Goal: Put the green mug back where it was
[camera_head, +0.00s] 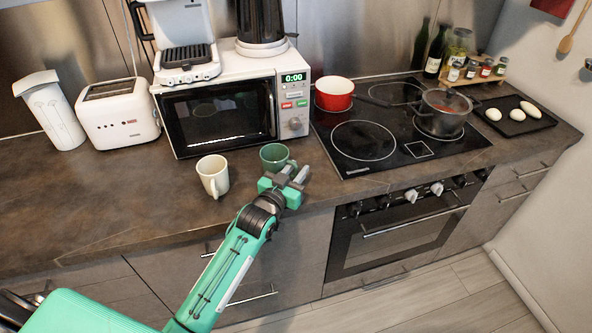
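The green mug (273,155) stands upright on the counter in front of the microwave. Its lower part is partly hidden by my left gripper. My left gripper (295,172) is right at the mug's near right side, by its handle. Its two grey fingertips show a gap between them, and I see nothing clearly clamped in it. Whether the fingers touch the mug or its handle I cannot tell. My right gripper is not in view.
A cream mug (213,178) stands left of the green one. The microwave (222,112) is behind, with a toaster (118,112) to its left. The cooktop (372,142) with a red pot (334,95) and a glass pot (442,114) is to the right.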

